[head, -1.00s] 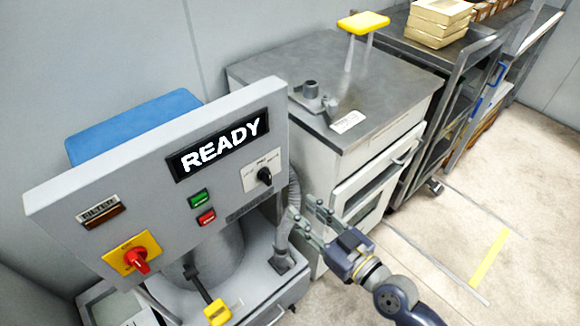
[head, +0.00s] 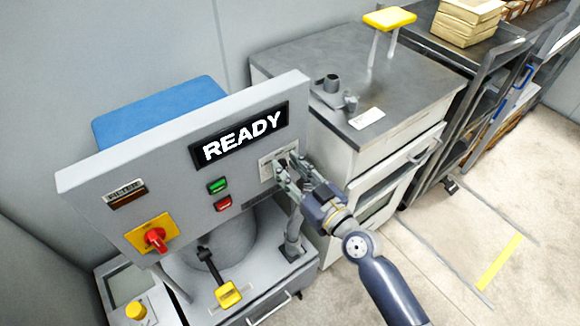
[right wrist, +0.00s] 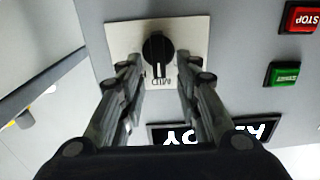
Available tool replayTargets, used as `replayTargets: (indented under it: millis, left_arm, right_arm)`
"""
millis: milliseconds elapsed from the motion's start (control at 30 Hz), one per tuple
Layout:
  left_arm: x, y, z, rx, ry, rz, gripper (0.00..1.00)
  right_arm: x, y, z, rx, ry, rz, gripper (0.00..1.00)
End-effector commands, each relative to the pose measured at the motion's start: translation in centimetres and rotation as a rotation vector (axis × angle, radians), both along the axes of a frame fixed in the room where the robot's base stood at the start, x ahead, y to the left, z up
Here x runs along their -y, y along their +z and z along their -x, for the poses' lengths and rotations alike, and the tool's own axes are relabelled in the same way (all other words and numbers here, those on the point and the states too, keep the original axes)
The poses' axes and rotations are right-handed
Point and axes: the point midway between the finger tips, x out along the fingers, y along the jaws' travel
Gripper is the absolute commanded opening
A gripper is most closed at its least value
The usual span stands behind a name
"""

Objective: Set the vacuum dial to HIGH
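The vacuum dial (right wrist: 157,55) is a black knob on a white plate (right wrist: 190,32) on the grey control panel (head: 90,182). In the right wrist view the dial stands ahead, between the lines of the two fingers; its white pointer mark faces down in that picture. In the head view my right gripper (head: 289,172) is at the plate and mostly covers the dial. My right gripper is open, its fingers (right wrist: 158,85) apart on either side of the dial, and I cannot tell whether they touch it. Most of the plate's lettering is hidden or too small to read. My left gripper is not in view.
The panel carries a READY display (head: 240,136), a green button (head: 217,186), a red button (head: 223,203) and a red rotary switch (head: 155,239) on a yellow plate. A steel-topped cabinet (head: 300,60) stands right of the panel. Open floor lies at the lower right.

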Motion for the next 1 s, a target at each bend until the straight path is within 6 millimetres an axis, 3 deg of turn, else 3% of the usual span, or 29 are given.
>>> replayTargets:
  millis: [233,367,400,1000]
  left_arm:
    - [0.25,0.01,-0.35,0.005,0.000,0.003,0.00]
    - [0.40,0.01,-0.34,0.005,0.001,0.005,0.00]
    - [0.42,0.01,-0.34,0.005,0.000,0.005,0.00]
    - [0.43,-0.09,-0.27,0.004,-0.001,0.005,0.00]
  right_arm:
    - [-0.03,-0.03,-0.04,0.000,0.000,0.000,0.31]
    - [-0.01,-0.03,-0.04,0.000,0.000,0.000,0.01]
    - [0.00,-0.02,-0.04,0.000,0.000,0.000,0.00]
    - [0.26,-0.04,-0.21,-0.080,0.000,-0.112,0.00]
